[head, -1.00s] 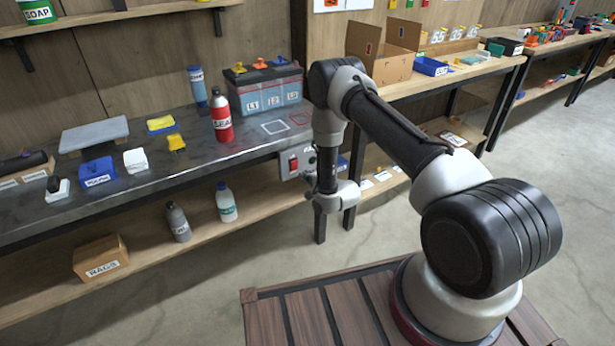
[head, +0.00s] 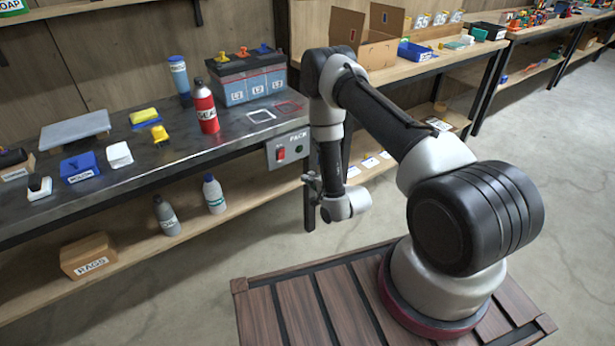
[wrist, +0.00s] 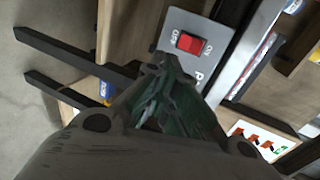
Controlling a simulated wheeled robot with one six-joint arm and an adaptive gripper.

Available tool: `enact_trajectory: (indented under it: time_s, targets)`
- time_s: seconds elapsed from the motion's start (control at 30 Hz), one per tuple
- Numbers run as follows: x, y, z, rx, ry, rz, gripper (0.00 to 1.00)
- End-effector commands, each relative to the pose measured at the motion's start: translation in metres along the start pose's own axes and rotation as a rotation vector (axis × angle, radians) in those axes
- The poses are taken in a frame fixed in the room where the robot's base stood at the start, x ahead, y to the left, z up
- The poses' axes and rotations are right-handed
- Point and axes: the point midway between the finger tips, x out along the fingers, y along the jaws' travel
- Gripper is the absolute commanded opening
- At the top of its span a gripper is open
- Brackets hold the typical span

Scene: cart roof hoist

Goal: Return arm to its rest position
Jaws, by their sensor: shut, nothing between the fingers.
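My arm is folded above my base on the right of the head view, with its forearm hanging down. My gripper (head: 312,183) hangs at the arm's lower end, in front of the bench's edge and a little right of the switch box. In the wrist view my gripper (wrist: 165,68) shows dark fingers that come together at the tips, with nothing held between them. A grey switch box (head: 287,150) with a red rocker switch (head: 281,154) is fixed to the bench front. The red switch (wrist: 189,43) also shows close beyond the fingertips in the wrist view; I see no contact.
The metal bench (head: 140,188) carries a red bottle (head: 206,110), a battery box (head: 251,82) and several small items. Bottles and a rags box (head: 88,257) stand on the lower shelf. An open cardboard box (head: 366,50) sits on the wooden bench behind my arm. The floor at right is clear.

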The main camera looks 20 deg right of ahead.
Motion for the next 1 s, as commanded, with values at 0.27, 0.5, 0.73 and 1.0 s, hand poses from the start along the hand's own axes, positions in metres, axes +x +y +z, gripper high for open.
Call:
enact_trajectory:
  time_s: [0.27,0.5,0.73,1.0]
  targets:
    - [0.0,0.0,0.0,0.0,0.0,0.0,0.0]
    - [-0.001,0.022,0.001,-0.127,-0.012,0.093,0.0]
    - [-0.061,0.135,0.007,-0.462,-0.173,0.624,0.0]
    - [-0.151,0.083,-0.009,-0.777,-0.504,1.06,0.0]
